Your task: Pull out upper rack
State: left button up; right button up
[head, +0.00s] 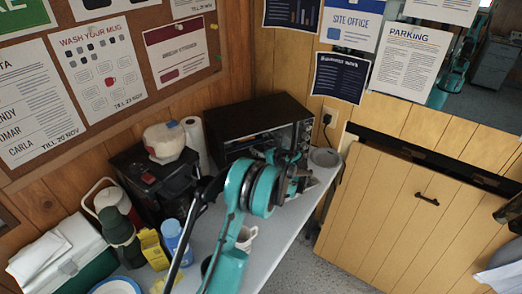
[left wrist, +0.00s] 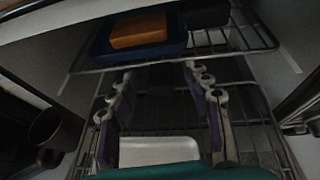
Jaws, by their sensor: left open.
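A black box-shaped oven (head: 262,112) with an open front stands on the counter against the back wall. Its upper rack (left wrist: 235,50) shows in the left wrist view as a wire shelf, bearing a blue tray (left wrist: 110,52) with an orange block (left wrist: 140,30) and a dark item. A lower wire rack (left wrist: 258,125) lies below it. My left gripper (left wrist: 157,75) is open, its two purple-sided fingers pointing towards the upper rack's front edge. Whether they touch the wire I cannot tell. In the head view my left gripper (head: 294,160) is at the oven's front, partly hidden by its own arm.
A dark mug (left wrist: 52,130) shows left in the wrist view. Floor is clear right of the counter.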

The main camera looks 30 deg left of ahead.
pick_arm(q)
grip_shut()
jog(key=s+d, duration=0.2)
jog(key=d, duration=0.2)
jog(key=s+d, duration=0.3)
jog(key=d, duration=0.1)
jog(key=s+d+b, duration=0.1)
jog(key=s+d, duration=0.2)
jog(key=d, duration=0.1)
jog(key=shift+s+d, duration=0.1)
grip_release()
jog(key=shift+d+r, duration=0.1)
jog(key=v, duration=1.1)
jog(key=shift+s+d, duration=0.2)
jog(key=shift+d, duration=0.1)
